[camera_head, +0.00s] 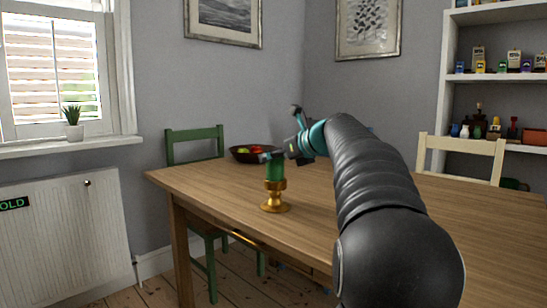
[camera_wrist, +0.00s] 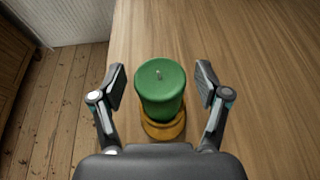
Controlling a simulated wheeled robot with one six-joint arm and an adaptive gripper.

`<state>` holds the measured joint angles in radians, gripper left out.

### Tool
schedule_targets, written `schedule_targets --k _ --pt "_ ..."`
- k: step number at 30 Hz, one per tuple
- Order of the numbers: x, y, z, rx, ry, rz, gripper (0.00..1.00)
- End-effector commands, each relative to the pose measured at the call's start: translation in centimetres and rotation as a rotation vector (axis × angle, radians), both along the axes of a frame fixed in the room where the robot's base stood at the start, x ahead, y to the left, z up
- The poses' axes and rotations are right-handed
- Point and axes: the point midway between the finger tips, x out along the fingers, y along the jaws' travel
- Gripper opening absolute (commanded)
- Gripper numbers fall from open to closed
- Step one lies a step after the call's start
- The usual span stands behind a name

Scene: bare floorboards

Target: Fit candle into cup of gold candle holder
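A green candle (camera_head: 275,170) stands upright at the top of the gold candle holder (camera_head: 275,197), which is on the wooden table near its left edge. In the wrist view the candle (camera_wrist: 161,88) shows from above with its wick, and the gold holder (camera_wrist: 165,128) shows just below it. My gripper (camera_wrist: 161,82) is open, with one finger on each side of the candle and a visible gap on both sides. In the head view the gripper (camera_head: 272,156) is at the candle's top. The candle's bottom end inside the cup is hidden.
The wooden table (camera_head: 230,187) is mostly clear. A dark bowl of fruit (camera_head: 246,157) stands farther back. A green chair (camera_head: 195,133) and a cream chair (camera_head: 462,150) stand around the table. Bare floorboards (camera_wrist: 77,92) lie beyond its left edge.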

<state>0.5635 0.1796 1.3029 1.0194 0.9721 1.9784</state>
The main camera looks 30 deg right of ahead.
Motion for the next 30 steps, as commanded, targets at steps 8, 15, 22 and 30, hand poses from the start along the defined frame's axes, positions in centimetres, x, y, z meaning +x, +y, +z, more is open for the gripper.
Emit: schedule_targets --k 8,15,22,30 --pt "0.0 0.0 0.3 0.0 0.0 0.0 0.75" --pt "-2.9 -1.0 1.7 -0.002 -0.002 -0.003 0.75" --pt "-7.0 -2.3 3.5 0.0 -0.001 -0.004 0.75" --pt "-10.1 -3.2 4.7 -0.001 0.0 -0.002 0.75"
